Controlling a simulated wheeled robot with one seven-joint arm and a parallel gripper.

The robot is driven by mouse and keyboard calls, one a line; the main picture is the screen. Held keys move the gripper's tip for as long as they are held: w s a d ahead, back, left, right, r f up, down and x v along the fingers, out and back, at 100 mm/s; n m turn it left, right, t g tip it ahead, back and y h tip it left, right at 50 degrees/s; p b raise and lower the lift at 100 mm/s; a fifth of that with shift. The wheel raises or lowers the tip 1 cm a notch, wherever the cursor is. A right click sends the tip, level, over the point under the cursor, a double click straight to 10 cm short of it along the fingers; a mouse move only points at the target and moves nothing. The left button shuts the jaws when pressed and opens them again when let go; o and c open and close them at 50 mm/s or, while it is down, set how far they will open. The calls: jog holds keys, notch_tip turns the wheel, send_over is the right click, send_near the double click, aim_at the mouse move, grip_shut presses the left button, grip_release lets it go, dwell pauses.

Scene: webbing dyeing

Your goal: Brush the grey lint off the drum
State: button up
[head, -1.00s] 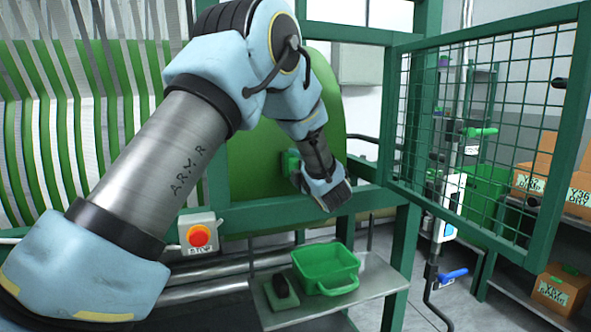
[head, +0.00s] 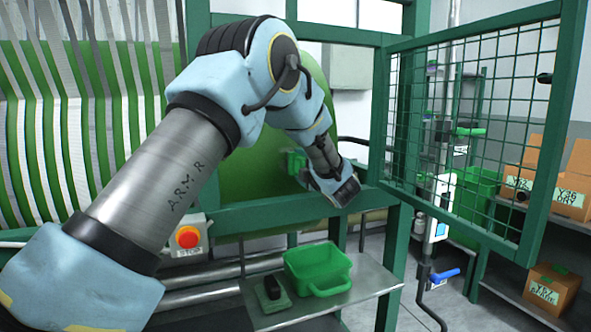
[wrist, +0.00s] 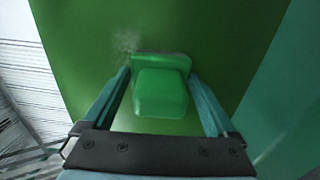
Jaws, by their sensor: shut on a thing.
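The drum (wrist: 90,75) is a broad green curved surface that fills most of the wrist view; in the head view it shows behind the frame, partly covered by my arm (head: 245,150). A small pale grey lint patch (wrist: 126,44) lies on it, just left of and above the brush. My gripper (wrist: 159,79) is shut on a green block-shaped brush (wrist: 160,95), its wider end against or very near the drum; exact contact is unclear. The brush also shows in the head view (head: 294,160).
A green metal frame and open mesh gate (head: 470,130) stand right of my arm. Below, a metal shelf (head: 345,299) holds a green tub (head: 318,265) and a black-handled green pad (head: 271,291). A red stop button (head: 188,237) sits on the frame near my forearm.

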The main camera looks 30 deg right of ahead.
jog(key=shift+d+r, duration=1)
jog(key=shift+d, duration=1.9)
jog(key=shift+w+a+f+b, duration=0.1)
jog(key=shift+w+a+b, duration=0.1)
jog(key=shift+a+b, duration=2.2)
jog(key=shift+w+a+f+b, duration=0.1)
jog(key=shift+w+a+b, duration=0.05)
jog(key=shift+a+b, duration=2.15)
jog(key=shift+a+r, duration=0.15)
jog(key=shift+a, duration=0.35)
jog(key=shift+r+p, duration=0.7)
jog(key=shift+r, duration=0.35)
jog(key=s+d+p, duration=0.1)
jog(key=d+p, duration=0.1)
jog(key=d, duration=0.8)
jog(key=shift+d, duration=0.2)
jog(key=shift+s, duration=0.15)
